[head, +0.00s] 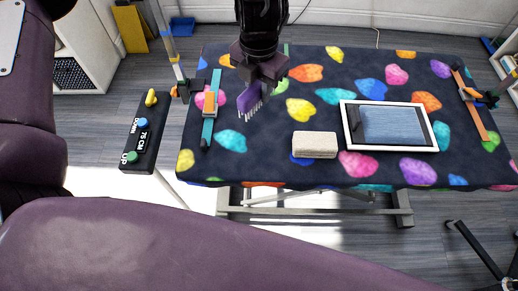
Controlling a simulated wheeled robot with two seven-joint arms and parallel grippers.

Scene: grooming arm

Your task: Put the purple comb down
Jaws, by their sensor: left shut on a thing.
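The purple comb (248,101) is in my left gripper (260,76), over the left part of the grooming table (270,160). The gripper is shut on the comb's upper end, and its pale teeth point down toward the table top. I cannot tell whether the teeth touch the cloth. My right gripper is not in view.
A beige block (314,145) and a white-framed tray (390,128) with a blue pad and a dark item lie to the right. A blue strap with an orange piece (209,103) crosses the table's left end. A black height control panel (147,132) stands left.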

